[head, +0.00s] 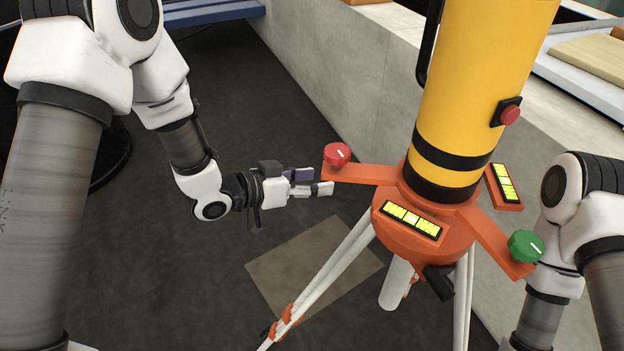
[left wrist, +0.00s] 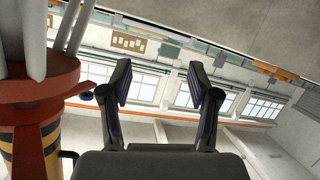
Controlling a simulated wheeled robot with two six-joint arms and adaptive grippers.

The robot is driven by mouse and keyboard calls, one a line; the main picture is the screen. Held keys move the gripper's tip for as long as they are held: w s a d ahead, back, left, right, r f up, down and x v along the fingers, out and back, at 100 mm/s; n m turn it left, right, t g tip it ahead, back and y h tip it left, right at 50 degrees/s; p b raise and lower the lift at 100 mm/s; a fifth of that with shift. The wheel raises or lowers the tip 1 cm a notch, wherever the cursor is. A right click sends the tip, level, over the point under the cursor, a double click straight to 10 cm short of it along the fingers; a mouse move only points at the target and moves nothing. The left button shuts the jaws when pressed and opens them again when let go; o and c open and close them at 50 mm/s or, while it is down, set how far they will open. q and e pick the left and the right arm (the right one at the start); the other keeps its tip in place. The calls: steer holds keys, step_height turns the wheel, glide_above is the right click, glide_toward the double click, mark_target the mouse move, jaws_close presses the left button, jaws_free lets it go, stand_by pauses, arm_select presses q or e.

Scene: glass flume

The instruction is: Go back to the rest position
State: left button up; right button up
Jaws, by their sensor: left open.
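My left gripper (head: 322,182) is open and empty in the head view. It is just below and left of the red knob (head: 337,154) on an orange tripod head (head: 405,232). In the left wrist view its two fingers (left wrist: 165,90) stand apart with nothing between them. The tripod head shows at the left of that view (left wrist: 35,82). My right arm comes in at the right edge of the head view, but its gripper is out of sight.
A yellow cylinder (head: 478,75) with black bands stands on the tripod head. A green knob (head: 525,246) and level vials (head: 411,220) are on it. White legs (head: 335,262) reach down over a tan floor patch (head: 275,278). A concrete wall (head: 330,60) runs behind. Dark floor left of the tripod is free.

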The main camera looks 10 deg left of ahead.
arm_select(q)
steer(key=s+a+f+n+g+y, duration=0.1)
steer(key=s+a+f+y, duration=0.15)
steer(key=f, duration=0.35)
steer(key=s+a+f+n+g+y, duration=0.1)
steer(key=s+a+f+n+y, duration=0.1)
steer(key=s+f, duration=0.3)
steer(key=s+a+f+n+g+y, duration=0.1)
steer(key=s+a+f+y, duration=0.1)
steer(key=f, duration=0.6)
steer(key=s+a+f+n+g+y, duration=0.1)
steer(key=s+a+f+g, duration=0.1)
steer(key=s, duration=0.4)
steer(key=s+a+f+n+g+y, duration=0.1)
steer(key=s+a+f+g, duration=0.1)
steer(key=s+f, duration=0.2)
steer(key=s+a+f+n+g+y, duration=0.1)
steer(key=s+a+f+g+y, duration=0.1)
steer(key=s, duration=0.8)
steer(key=shift+a+f+g, duration=0.3)
steer(key=shift+a+f, duration=0.15)
steer(key=shift+f, duration=0.2)
